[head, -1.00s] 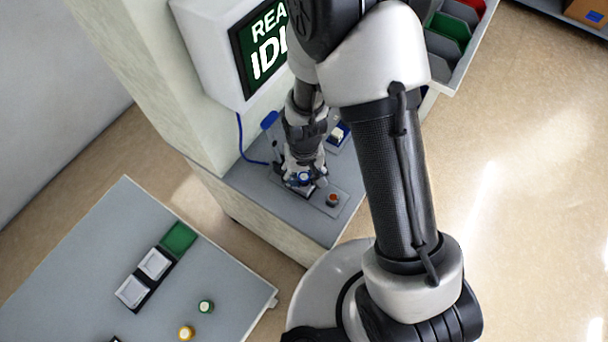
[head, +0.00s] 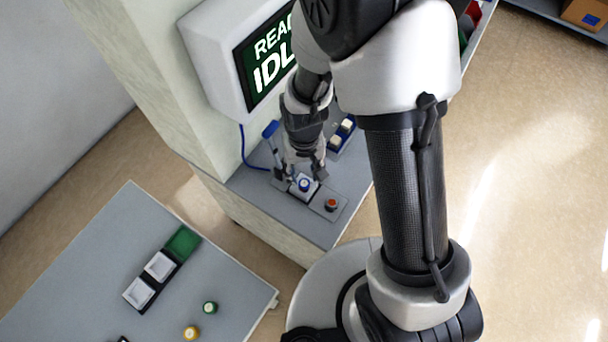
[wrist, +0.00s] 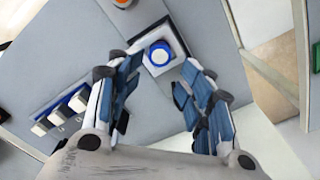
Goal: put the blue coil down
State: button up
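The blue coil (head: 305,184) sits upright on a white square plate (head: 299,195) on the grey counter. In the wrist view the coil (wrist: 159,53) shows as a blue ring with a white centre, on a white square (wrist: 173,66) in a dark frame. My gripper (head: 305,172) is just above the coil in the head view. In the wrist view my gripper (wrist: 159,66) has its fingers spread apart, with the coil beyond the tips and clear of both fingers.
An orange-red button (head: 331,204) is beside the plate. A blue-handled lever (head: 270,129) and a blue rack with pale blocks (head: 343,131) stand near my gripper. A screen (head: 265,60) hangs above. A side table (head: 90,260) holds a green coil (head: 210,307) and a yellow coil (head: 191,332).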

notch_tip(320, 180, up, 6)
jog(key=p, duration=0.2)
notch_tip(320, 180, up, 16)
jog(key=t, duration=0.2)
send_over(304, 182)
jog(key=s+d, duration=0.3)
jog(key=d, duration=0.3)
jog(key=s+d+r+m+t, duration=0.1)
jog(key=s+d+r, duration=0.3)
jog(key=s+r, duration=0.5)
jog(key=shift+s+d+t, duration=0.4)
jog(key=shift+s+t, duration=0.4)
jog(key=shift+s, duration=0.05)
jog(key=shift+c, duration=0.3)
